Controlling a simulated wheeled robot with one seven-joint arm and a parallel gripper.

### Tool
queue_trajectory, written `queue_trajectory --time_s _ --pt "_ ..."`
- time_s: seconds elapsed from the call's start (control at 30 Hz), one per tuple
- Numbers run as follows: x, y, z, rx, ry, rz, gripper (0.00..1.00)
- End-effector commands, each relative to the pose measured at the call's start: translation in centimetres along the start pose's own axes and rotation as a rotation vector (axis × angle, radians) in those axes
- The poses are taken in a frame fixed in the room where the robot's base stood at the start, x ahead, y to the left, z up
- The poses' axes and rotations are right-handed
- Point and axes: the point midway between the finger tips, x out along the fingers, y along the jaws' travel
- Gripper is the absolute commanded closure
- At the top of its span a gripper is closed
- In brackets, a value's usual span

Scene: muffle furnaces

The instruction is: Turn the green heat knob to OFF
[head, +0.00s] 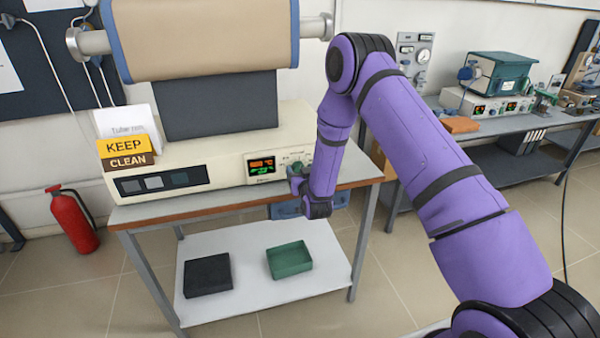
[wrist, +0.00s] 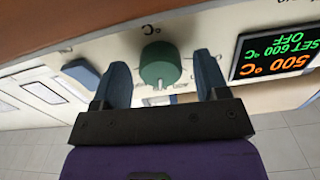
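The green heat knob (wrist: 160,68) sits on the cream furnace panel in the wrist view, which looks upside down. A pale mark shows at its lower edge. My gripper (wrist: 162,62) is open, with one blue-grey finger on each side of the knob and a visible gap to both. The display (wrist: 277,50) beside the knob shows 500 °C in orange and SET 600 °C and OFF in green.
The tube furnace (head: 215,150) stands on a bench with a drawer below its edge. A black tray (head: 207,275) and a green tray (head: 289,260) lie on the lower shelf. A red extinguisher (head: 73,220) stands left. Another bench with equipment is at right.

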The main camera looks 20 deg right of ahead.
Motion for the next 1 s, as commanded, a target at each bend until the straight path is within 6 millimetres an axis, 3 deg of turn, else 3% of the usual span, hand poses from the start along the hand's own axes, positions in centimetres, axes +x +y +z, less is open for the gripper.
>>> queue_trajectory --time_s 0.03,0.2,0.57,1.0 --pt "-0.01 0.00 0.00 0.000 0.000 0.000 0.44" --pt "-0.02 0.00 0.00 0.000 0.000 0.000 0.80" --pt "-0.04 -0.05 0.02 -0.051 0.000 -0.001 0.80" --pt "-0.07 -0.07 0.04 -0.386 0.000 -0.003 0.80"
